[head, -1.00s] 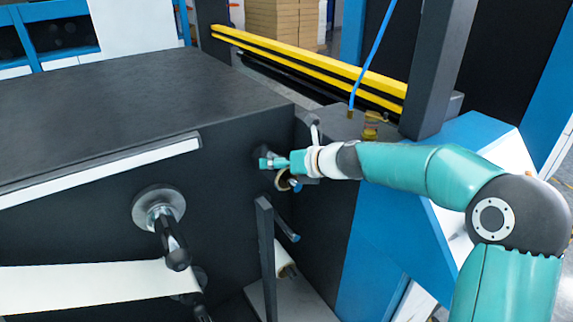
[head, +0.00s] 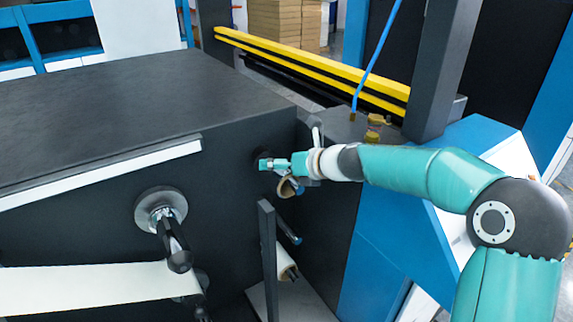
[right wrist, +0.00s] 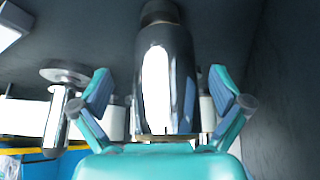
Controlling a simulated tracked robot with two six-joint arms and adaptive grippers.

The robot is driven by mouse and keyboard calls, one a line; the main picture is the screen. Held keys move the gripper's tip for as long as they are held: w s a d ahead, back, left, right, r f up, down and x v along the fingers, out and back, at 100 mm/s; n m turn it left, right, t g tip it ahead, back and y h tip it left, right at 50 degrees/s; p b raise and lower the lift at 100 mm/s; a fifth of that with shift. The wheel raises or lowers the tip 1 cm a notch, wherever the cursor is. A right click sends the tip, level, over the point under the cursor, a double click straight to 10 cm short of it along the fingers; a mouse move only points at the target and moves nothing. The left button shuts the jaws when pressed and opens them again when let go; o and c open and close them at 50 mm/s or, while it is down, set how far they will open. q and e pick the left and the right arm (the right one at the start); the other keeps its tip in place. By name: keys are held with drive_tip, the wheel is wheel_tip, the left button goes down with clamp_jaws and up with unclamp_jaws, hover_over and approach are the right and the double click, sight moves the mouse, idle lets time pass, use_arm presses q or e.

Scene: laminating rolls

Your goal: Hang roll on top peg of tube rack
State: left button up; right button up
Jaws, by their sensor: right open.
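The tube rack (head: 268,262) is a dark upright post with blue-tipped pegs sticking out to the right. A small roll (head: 286,187), seen as a tan ring, is at the top peg (head: 298,190), just under my right gripper (head: 268,164). It looks to be around the peg, but the gripper partly hides it. In the right wrist view my right gripper (right wrist: 160,92) is open, its fingers apart on either side of a shiny black cylinder (right wrist: 188,75). A tan rim shows at the cylinder's near end. My left gripper is out of view.
A grey flanged spindle (head: 160,208) sticks out of the dark machine side (head: 100,225) at left, above a white web (head: 90,281). A white roll (head: 285,264) is lower behind the rack post. A blue panel (head: 385,235) stands right of the rack.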

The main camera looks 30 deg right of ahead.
drive_tip(key=shift+a+f, duration=0.2)
drive_tip(key=shift+f, duration=0.35)
drive_tip(key=shift+s, duration=0.1)
drive_tip(key=shift+s+d+r, duration=0.25)
drive_tip(key=shift+s, duration=0.1)
drive_tip(key=v, duration=1.1)
drive_tip(key=shift+r, duration=0.4)
drive_tip(key=shift+d, duration=0.1)
